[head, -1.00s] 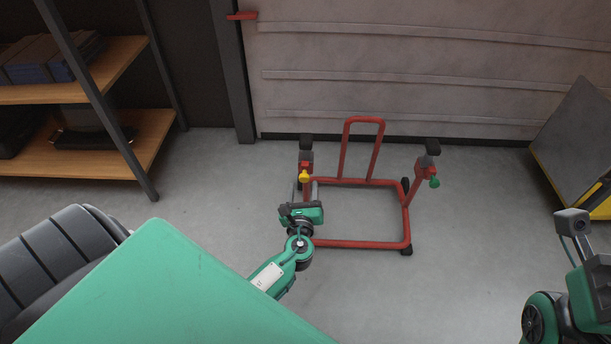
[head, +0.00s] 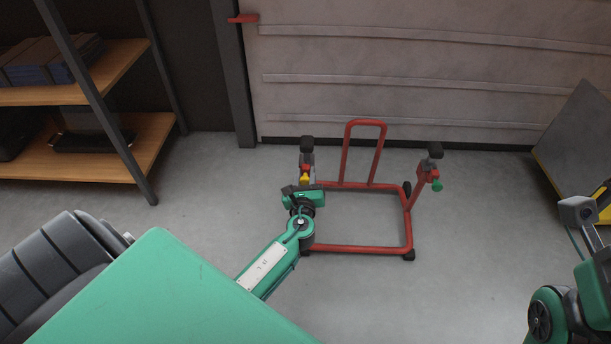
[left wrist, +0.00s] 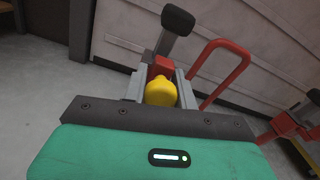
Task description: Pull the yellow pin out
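The yellow pin (head: 305,180) has a rounded knob and sits in the left red upright of a red stand (head: 355,248). My left gripper (head: 304,184) is at that upright. In the left wrist view the yellow pin's knob (left wrist: 160,92) lies between the two grey fingers of my left gripper (left wrist: 161,88). The fingers stand apart, one on each side of the knob, with small gaps. The knob hides the pin's shaft.
A red hoop (head: 366,122) rises at the back, near the wall. A shelf (head: 90,165) stands at the left and a grey-and-yellow object (head: 580,135) at the right. The floor in front is clear.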

